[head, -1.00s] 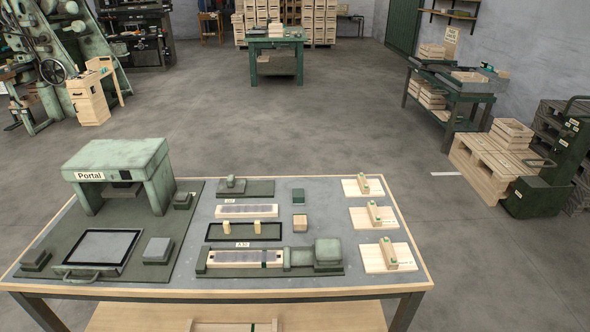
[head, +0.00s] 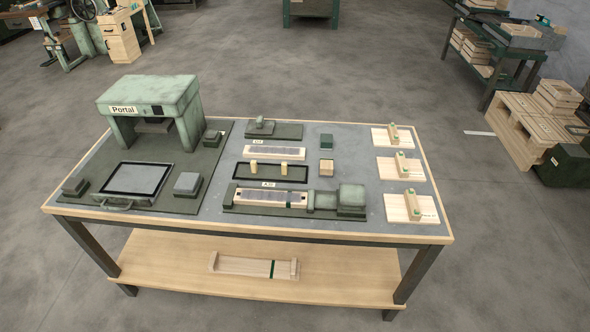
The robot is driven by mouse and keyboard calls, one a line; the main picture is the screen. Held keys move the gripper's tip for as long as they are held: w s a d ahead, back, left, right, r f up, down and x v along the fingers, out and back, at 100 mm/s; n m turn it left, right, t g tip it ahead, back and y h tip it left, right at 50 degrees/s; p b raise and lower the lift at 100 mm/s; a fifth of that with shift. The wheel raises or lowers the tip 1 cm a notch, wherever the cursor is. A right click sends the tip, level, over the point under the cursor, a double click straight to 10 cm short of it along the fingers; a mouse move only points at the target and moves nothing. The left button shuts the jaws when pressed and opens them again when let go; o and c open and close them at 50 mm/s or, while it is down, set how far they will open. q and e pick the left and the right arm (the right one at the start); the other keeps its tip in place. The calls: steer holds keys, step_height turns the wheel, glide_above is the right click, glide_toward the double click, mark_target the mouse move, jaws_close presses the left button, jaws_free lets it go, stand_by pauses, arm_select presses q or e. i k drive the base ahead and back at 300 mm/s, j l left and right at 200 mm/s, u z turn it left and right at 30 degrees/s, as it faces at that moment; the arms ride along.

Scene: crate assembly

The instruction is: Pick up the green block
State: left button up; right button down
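A small dark green block (head: 326,142) sits on the grey mat of the workbench, right of centre toward the back. A light wooden block (head: 326,167) of similar size stands just in front of it, apart from it. Neither of my grippers shows in the head view, so nothing is seen touching the green block.
The workbench (head: 180,222) carries a green portal press (head: 150,98) on the left, a black-framed plate (head: 135,179), a vise-like fixture (head: 340,198) and several wooden pieces on the right. A wooden part (head: 254,266) lies on the lower shelf. Floor around the bench is clear.

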mark_target(326, 140)
steer(key=i+l+u, duration=0.1)
steer(key=i+u, duration=0.15)
steer(key=u, duration=0.2)
steer(key=i+l+u, duration=0.15)
steer(key=u, duration=0.3)
steer(key=i+l+u, duration=0.2)
steer(key=u, duration=0.25)
